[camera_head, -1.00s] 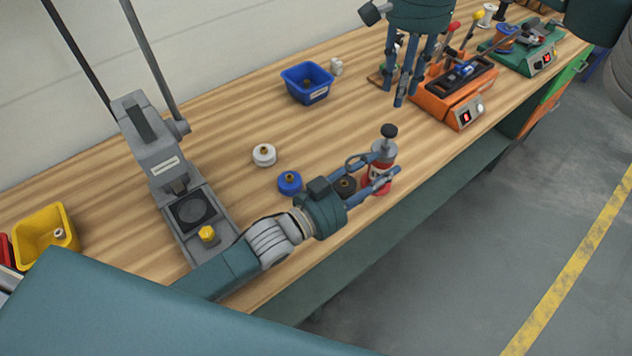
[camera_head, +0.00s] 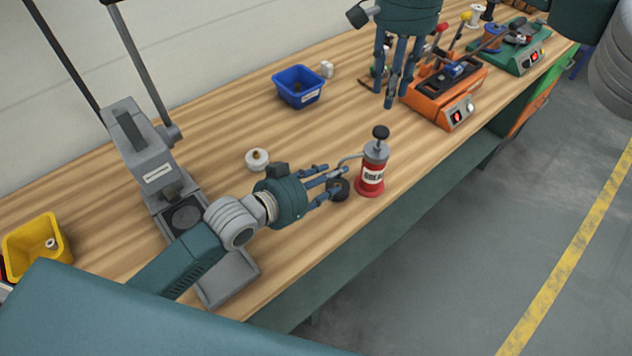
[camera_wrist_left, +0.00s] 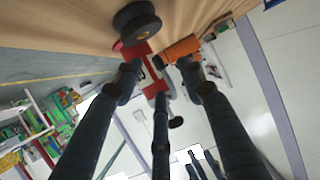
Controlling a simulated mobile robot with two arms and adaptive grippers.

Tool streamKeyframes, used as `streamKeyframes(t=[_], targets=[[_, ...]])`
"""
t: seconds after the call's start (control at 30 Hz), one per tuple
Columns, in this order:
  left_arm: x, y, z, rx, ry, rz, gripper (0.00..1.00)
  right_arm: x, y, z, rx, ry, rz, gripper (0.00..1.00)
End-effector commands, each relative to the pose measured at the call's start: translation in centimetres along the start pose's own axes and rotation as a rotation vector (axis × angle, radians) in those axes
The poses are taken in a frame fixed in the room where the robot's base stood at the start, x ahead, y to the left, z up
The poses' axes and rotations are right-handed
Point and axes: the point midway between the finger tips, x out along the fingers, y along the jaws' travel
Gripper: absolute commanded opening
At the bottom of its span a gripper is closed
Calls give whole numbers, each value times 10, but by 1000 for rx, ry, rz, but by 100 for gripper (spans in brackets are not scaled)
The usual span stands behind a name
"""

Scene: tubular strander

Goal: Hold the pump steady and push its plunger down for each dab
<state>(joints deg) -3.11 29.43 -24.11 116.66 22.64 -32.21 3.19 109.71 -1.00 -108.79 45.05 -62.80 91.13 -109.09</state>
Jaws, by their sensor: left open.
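The pump (camera_head: 372,172) is a red canister with a white label, a grey top with a side spout, and a black plunger knob (camera_head: 380,132) standing raised. It stands upright near the bench's front edge. My left gripper (camera_head: 335,178) is open and empty, just left of the pump, with its fingers pointing at it. In the left wrist view the pump (camera_wrist_left: 152,78) shows beyond the fingertips, partly hidden by them. My right gripper (camera_head: 391,98) points down over the bench behind the pump, its fingers apart and empty.
A black spool (camera_head: 340,188) sits by my left fingertips. A white spool (camera_head: 257,159) and a blue bin (camera_head: 298,87) stand farther back. An orange device (camera_head: 440,98) is to the right. A grey press (camera_head: 140,150) and a yellow bin (camera_head: 36,248) are at left.

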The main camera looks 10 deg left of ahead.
Motion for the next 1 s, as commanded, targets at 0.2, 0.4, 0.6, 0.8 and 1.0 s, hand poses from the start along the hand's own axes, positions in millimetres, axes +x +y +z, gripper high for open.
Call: streamKeyframes(t=[0.2, 0.4, 0.6, 0.8, 1.0], targets=[[30, 1, -1, 0, 2, 1, 40, 0, 0, 0, 0, 0, 0, 31], [38, 1, -1, 2, 2, 1, 40, 0, 0, 0, 0, 0, 0, 31], [38, 1, 0, 2, 1, 1, 40, 0, 0, 0, 0, 0, 0, 31], [38, 1, 0, 2, 1, 1, 6, 0, 0, 0, 0, 0, 0, 31], [38, 1, 0, 2, 1, 1, 0, 0, 0, 0, 0, 0, 0, 31]])
